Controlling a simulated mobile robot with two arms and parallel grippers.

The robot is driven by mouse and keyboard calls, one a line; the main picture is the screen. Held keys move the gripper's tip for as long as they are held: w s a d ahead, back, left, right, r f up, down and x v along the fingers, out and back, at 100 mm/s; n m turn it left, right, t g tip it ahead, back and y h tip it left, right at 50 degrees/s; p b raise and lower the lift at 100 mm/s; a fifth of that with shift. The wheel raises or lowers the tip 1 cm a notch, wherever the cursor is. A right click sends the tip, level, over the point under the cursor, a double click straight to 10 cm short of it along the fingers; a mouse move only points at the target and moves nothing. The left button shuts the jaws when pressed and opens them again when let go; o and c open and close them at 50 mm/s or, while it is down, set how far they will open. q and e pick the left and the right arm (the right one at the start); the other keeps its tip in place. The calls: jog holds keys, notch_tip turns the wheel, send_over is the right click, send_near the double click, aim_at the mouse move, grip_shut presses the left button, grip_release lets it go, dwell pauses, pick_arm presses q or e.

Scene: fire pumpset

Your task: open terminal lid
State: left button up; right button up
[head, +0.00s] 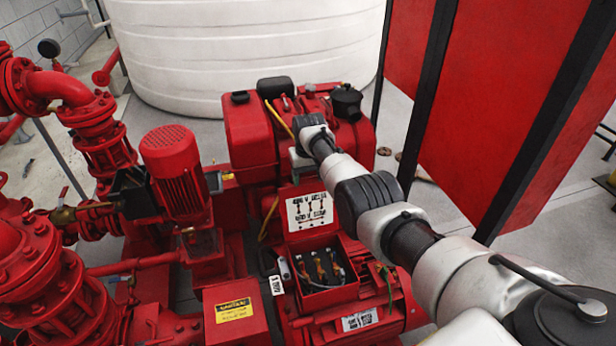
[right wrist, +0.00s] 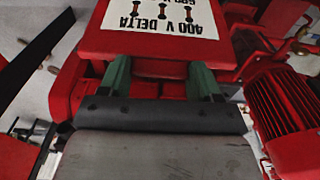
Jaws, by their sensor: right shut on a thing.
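The terminal lid (head: 310,212) is a red plate with a white wiring label. It stands raised at the far edge of the terminal box (head: 316,297), with its label side facing me. The box is open, with coloured wires and terminals inside. In the right wrist view the lid (right wrist: 165,45) fills the top, showing "400 V DELTA". My right gripper (right wrist: 163,78) is shut on the lid, with a green finger at each side of its edge. In the head view the fingertips are mostly hidden behind the lid's top. My left gripper is not in view.
A red motor (head: 175,165) and red pipes (head: 95,130) stand at the left. A red engine block (head: 250,130) is behind the lid. A large white tank (head: 250,50) is at the back. A red panel (head: 500,90) with black posts stands at the right, beside my right arm.

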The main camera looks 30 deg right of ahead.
jog(key=o, duration=1.3)
jog(key=shift+r, duration=0.35)
jog(key=shift+s+r+p, duration=0.2)
jog(key=shift+r+p, duration=0.25)
jog(key=shift+r, duration=2.1)
jog(key=shift+s+r+p, duration=0.15)
jog(key=shift+r+p, duration=0.25)
jog(key=shift+r, duration=2.1)
